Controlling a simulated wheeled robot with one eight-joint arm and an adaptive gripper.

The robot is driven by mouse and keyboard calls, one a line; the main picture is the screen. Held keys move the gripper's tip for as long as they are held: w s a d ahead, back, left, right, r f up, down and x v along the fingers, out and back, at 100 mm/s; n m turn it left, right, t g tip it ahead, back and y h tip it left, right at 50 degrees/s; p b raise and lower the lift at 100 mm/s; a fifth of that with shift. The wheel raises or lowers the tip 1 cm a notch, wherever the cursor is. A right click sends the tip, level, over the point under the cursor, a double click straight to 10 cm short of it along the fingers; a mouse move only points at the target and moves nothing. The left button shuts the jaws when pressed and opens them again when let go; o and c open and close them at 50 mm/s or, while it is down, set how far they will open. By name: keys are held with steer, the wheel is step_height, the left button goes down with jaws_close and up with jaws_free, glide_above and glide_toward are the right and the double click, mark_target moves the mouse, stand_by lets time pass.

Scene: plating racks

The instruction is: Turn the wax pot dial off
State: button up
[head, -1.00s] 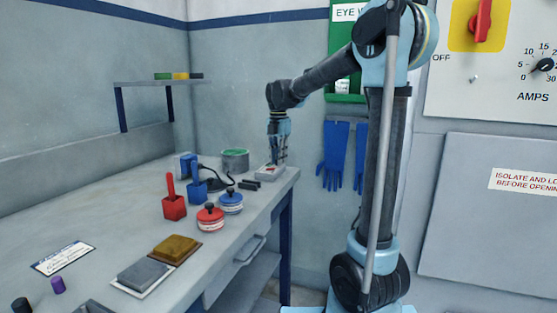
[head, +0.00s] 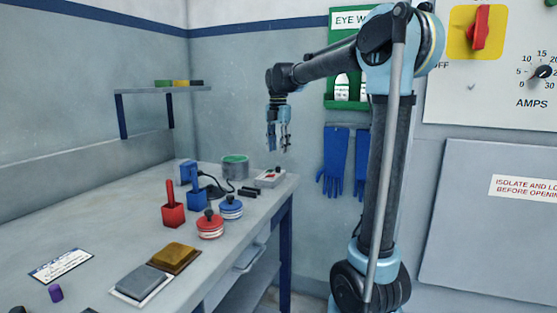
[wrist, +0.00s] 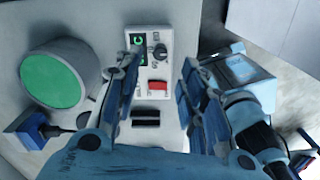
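A grey pot (head: 235,168) with a green top stands at the far end of the bench; it also shows in the wrist view (wrist: 62,82). Beside it is a white control box (head: 270,178). In the wrist view the control box (wrist: 152,72) has a black dial (wrist: 160,52), a green-lit display (wrist: 138,40) and a red switch (wrist: 157,87). The dial's exact setting is too small to read. My gripper (head: 278,148) points down above the box, clear of it. In the wrist view my gripper (wrist: 160,62) is open and empty, its fingers either side of the box.
Black bars (wrist: 146,117) lie in front of the box. Blue (head: 197,195) and red (head: 173,210) holders, and blue-lidded (head: 231,207) and red-lidded (head: 210,224) jars stand nearer on the bench (head: 110,240). Blue gloves (head: 336,160) hang on the wall beyond. Air around my gripper is free.

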step_height(320, 180, up, 4)
steer(key=shift+r, duration=0.2)
stand_by(0.3)
steer(key=s+d+f+m+t, duration=0.1)
steer(key=s+d+f+m, duration=1)
steer(key=s+d+m, duration=0.45)
steer(key=s+d+f+m, duration=0.3)
steer(key=s+f+m, duration=0.3)
steer(key=s+f, duration=0.2)
steer(key=s+d+f+m+t, duration=0.1)
steer(key=s+d+f+m, duration=0.2)
steer(key=s+f+m, duration=0.4)
step_height(320, 180, down, 4)
steer(key=shift+s+f, duration=0.1)
steer(key=shift+s, duration=0.6)
steer(key=shift+m, duration=0.25)
